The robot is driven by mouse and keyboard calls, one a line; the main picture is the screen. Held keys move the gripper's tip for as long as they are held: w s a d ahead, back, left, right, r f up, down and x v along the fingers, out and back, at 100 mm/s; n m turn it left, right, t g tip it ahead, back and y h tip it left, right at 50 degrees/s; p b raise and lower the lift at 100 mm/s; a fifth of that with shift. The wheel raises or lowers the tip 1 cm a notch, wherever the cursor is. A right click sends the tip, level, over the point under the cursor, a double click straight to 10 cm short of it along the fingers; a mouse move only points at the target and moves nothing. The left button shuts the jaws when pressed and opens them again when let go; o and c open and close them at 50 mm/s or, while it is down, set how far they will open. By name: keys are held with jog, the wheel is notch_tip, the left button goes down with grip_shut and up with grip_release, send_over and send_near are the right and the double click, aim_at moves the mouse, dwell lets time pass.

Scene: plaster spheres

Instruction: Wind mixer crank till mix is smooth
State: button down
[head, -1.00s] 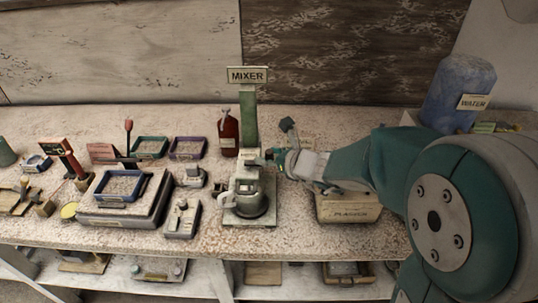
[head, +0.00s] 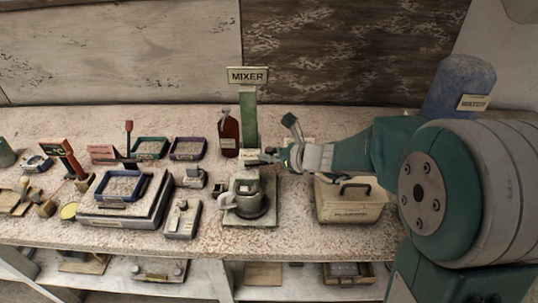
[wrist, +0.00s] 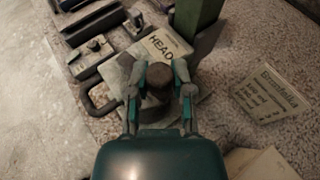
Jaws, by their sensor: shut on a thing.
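The mixer has a green post (head: 249,118) under a MIXER sign (head: 248,75), and a grey metal mug (head: 250,201) stands on its base. In the wrist view, my gripper (wrist: 158,84) is shut on a brown round knob (wrist: 158,76), one finger on each side, beside the HEAD label (wrist: 163,47). The knob appears to be the crank's handle. In the head view, my gripper (head: 272,158) reaches the mixer head from the right, above the mug. The mix inside the mug cannot be made out.
A plaster bin (head: 350,203) with a dark handle stands right of the mixer, below my arm. A blue water container (head: 459,86) is at the back right. A brown bottle (head: 229,134) stands close left of the post. Scales, trays and small tools fill the left bench.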

jog(key=n+g, duration=0.1)
jog(key=w+n+g+y, duration=0.1)
jog(key=shift+w+a+f+n+g+y, duration=0.2)
jog(key=shift+n+g+y, duration=0.1)
jog(key=shift+n+g, duration=0.1)
jog(key=n+g, duration=0.2)
jog(key=w+a+n+g, duration=0.1)
jog(key=n+g, duration=0.1)
jog(key=g, duration=0.1)
jog(key=w+a+n+g, duration=0.1)
jog(key=n+g, duration=0.1)
jog(key=shift+w+n+g+y, duration=0.25)
jog(key=shift+n+g+y, duration=0.15)
jog(key=shift+w+a+r+n+g+h, duration=0.15)
jog(key=shift+a+n+g+h, duration=0.1)
jog(key=shift+n+g, duration=0.35)
jog(key=shift+w+a+f+n+g+h, duration=0.15)
jog(key=shift+a+n+g, duration=0.1)
jog(key=shift+n+g, duration=0.3)
jog(key=shift+r, duration=0.1)
jog(key=shift+c, duration=2.4)
grip_release()
jog(key=shift+r, duration=0.1)
jog(key=shift+d, duration=0.1)
